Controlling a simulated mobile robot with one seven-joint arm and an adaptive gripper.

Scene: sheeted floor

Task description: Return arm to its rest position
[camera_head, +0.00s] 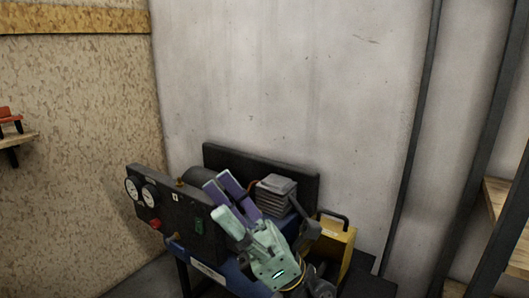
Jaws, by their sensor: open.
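My gripper (220,186) is at the bottom middle of the head view. It has a mint-green body and purple fingers, and points up and to the left. The fingers are apart, and I see nothing held between them. It shows in front of a dark and blue machine (180,205), covering part of it. I cannot tell how far apart the gripper and the machine are. Most of my arm is out of the frame.
The machine has dials, a red knob (155,224) and a dark back plate (235,158). A yellow case (338,243) stands to its right. A pale wall (290,80) rises behind. Wooden shelves show at the left edge (18,139) and right edge (517,252).

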